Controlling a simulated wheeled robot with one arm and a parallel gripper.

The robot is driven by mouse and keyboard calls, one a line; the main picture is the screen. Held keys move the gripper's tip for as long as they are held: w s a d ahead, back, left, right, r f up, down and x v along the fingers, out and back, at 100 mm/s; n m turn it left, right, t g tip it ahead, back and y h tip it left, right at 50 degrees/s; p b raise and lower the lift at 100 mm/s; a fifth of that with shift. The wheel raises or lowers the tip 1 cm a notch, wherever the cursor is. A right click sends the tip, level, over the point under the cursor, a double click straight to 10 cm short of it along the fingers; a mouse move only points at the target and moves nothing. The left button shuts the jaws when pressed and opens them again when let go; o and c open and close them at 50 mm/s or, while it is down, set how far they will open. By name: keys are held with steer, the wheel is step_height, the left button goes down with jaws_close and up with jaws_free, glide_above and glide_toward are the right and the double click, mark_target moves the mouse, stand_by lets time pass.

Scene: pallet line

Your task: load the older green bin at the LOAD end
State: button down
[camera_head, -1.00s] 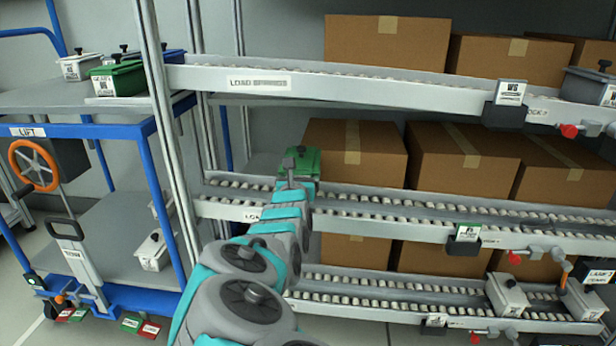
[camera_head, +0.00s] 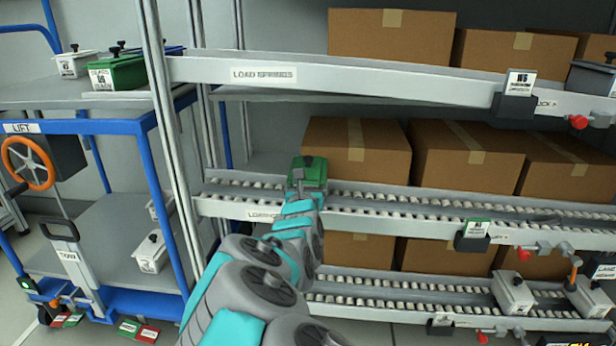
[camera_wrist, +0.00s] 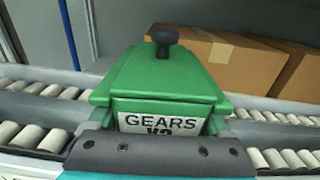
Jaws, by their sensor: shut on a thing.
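A green lidded bin (camera_head: 310,173) with a black knob is at the left part of the middle roller lane (camera_head: 250,208). In the wrist view the same bin (camera_wrist: 165,75) has a white label reading GEARS, with a second line partly covered. My gripper (camera_wrist: 160,153) is shut on the bin's front, and rollers show on both sides of it. I cannot tell whether the bin's base touches the rollers. Another green bin (camera_head: 118,72) stands on the cart's top deck at the left, its label too small to read surely.
The blue cart (camera_head: 85,128) with an orange wheel stands at the left, white bins on its decks. Cardboard boxes (camera_head: 355,165) stand behind the lanes. The upper lane (camera_head: 380,80) runs above the bin. The middle lane's rollers are clear right of the bin.

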steer(key=shift+f, duration=0.25)
